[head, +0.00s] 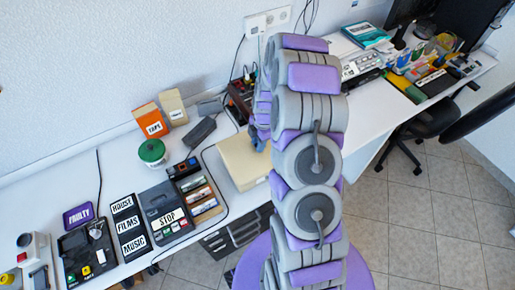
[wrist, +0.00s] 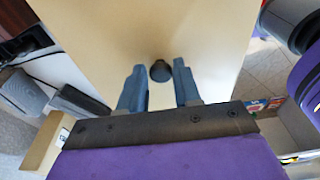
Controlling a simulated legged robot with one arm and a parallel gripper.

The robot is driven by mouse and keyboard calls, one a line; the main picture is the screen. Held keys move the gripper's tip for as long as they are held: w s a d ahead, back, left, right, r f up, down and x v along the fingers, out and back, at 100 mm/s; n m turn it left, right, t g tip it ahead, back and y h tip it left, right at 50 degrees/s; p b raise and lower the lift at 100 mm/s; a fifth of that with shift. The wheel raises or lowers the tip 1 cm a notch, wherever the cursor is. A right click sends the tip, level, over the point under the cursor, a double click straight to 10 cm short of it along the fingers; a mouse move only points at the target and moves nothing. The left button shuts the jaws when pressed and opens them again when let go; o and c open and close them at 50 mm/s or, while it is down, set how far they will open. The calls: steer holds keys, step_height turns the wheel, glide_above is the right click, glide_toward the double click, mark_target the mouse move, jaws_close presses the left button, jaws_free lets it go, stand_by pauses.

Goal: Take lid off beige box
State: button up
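The beige box (head: 241,160) stands on the white desk, partly hidden behind my arm in the head view. Its flat beige lid (wrist: 110,35) fills the middle of the wrist view, with a small dark knob (wrist: 161,71) on it. My gripper (wrist: 158,78) is over the lid, its two blue-grey fingers apart on either side of the knob. A gap shows between the knob and each finger. In the head view only a bit of my gripper (head: 259,138) shows at the box's right edge. I cannot tell its exact height over the lid.
A dark grey case (head: 199,132) lies left of the box on the white desk (head: 120,172). An orange tape box (head: 150,122), a green-lidded jar (head: 153,152) and a STOP panel (head: 166,213) stand further left. A dark cable runs beside the box.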

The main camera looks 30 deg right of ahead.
jaws_close()
